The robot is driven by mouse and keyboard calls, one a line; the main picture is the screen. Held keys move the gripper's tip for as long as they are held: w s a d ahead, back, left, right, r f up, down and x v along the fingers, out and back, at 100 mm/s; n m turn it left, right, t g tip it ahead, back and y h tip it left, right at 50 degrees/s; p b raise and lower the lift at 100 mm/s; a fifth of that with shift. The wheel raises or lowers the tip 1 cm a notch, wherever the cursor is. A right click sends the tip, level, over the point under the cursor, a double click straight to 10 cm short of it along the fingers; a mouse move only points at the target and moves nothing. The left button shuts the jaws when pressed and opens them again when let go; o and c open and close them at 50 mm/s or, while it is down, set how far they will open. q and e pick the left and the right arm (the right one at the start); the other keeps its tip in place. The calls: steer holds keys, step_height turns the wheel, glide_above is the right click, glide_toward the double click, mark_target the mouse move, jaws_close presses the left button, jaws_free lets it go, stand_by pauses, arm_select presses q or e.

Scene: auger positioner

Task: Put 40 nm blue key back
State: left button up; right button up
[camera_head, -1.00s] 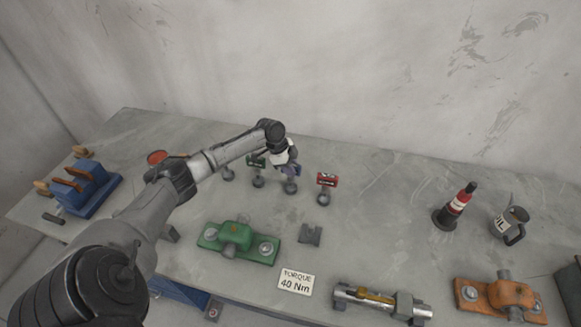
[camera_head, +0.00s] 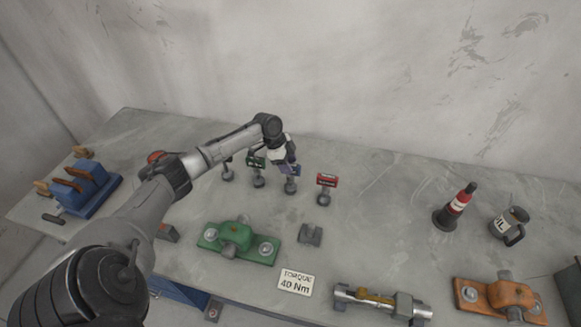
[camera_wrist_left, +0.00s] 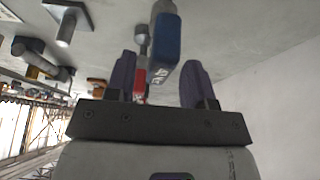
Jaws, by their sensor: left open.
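The blue key (camera_head: 291,171) stands upright on a small round-footed post on the bench, between a green key (camera_head: 256,162) and a red key (camera_head: 327,180). My left gripper (camera_head: 289,163) is just above and behind the blue key. In the left wrist view, my left gripper (camera_wrist_left: 158,72) has its two purple fingers apart. The blue key (camera_wrist_left: 167,38) is in line with the gap, around the fingertips, and no finger visibly presses on it. The red key (camera_wrist_left: 139,85) shows beyond. My right gripper is in neither view.
A "TORQUE 40 Nm" sign (camera_head: 295,282) lies at the front, near a green clamp block (camera_head: 210,237). A blue rack (camera_head: 75,199) stands at far left. A red-and-black bottle (camera_head: 459,203) and an oil can (camera_head: 507,226) stand right.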

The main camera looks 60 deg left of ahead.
arm_select(q)
steer(key=v, duration=1)
steer(key=shift+w, duration=0.1)
stand_by(0.3)
